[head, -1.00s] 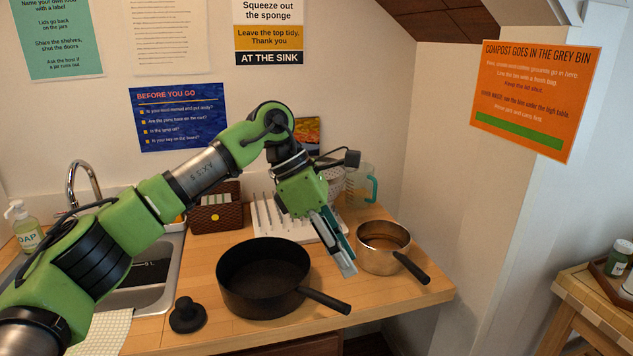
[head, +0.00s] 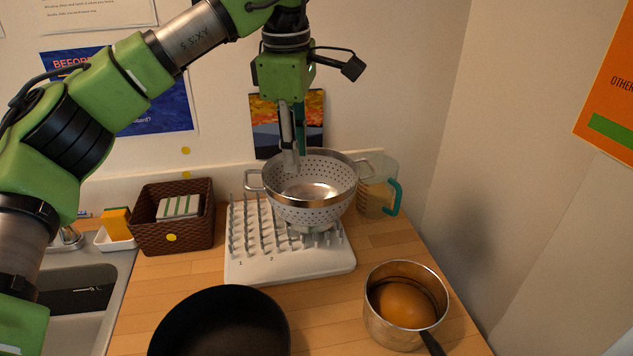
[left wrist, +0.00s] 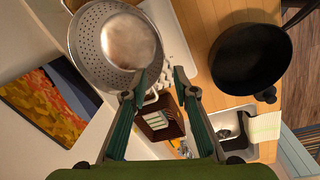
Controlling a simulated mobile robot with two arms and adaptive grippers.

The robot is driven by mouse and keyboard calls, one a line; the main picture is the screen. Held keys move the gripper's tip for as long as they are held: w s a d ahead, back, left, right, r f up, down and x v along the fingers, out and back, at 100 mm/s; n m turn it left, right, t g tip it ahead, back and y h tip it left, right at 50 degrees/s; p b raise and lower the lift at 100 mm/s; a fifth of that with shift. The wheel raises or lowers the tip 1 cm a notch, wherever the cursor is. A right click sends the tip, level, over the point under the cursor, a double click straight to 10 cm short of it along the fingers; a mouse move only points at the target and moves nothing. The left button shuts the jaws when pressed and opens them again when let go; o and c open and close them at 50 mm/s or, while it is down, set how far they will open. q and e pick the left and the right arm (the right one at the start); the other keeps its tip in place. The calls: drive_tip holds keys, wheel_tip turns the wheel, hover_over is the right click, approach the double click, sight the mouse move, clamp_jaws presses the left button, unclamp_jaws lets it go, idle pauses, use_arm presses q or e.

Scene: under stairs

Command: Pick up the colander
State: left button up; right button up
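The colander (head: 312,205) is a pale metal bowl full of small holes, with a shiny rim and two loop handles. It sits upright on the white pegged drying rack (head: 290,266). In the left wrist view the colander (left wrist: 95,55) is at the upper left, partly covered by one finger. My left gripper (head: 293,160) points down over the back left part of the colander. In the left wrist view its fingers (left wrist: 158,85) are spread with a gap between them. One finger overlaps the colander's rim; I cannot tell whether it touches. My right gripper is not in view.
A jug with a teal handle (head: 379,193) stands close behind the colander's right side. A brown basket (head: 150,232) is left of the rack. A black pan (head: 215,330) and a metal saucepan (head: 376,325) stand in front. The wall is close behind.

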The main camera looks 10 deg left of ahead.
use_arm(q)
hover_over(299, 198)
drive_tip(key=s, duration=0.1)
wheel_tip(299, 198, down, 4)
drive_tip(key=f, duration=0.2)
drive_tip(key=f+p, duration=0.1)
drive_tip(key=f, duration=0.1)
drive_tip(key=shift+w+a+f, duration=0.1)
drive_tip(key=shift+w, duration=0.25)
drive_tip(key=shift+f, duration=0.25)
drive_tip(key=f, duration=0.1)
drive_tip(key=f+p, duration=0.1)
drive_tip(key=f, duration=0.1)
drive_tip(key=f+p, duration=0.1)
drive_tip(key=shift+w+f, duration=0.2)
drive_tip(key=shift+w, duration=0.05)
drive_tip(key=shift+f, duration=0.15)
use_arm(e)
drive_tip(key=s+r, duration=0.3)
use_arm(q)
clamp_jaws()
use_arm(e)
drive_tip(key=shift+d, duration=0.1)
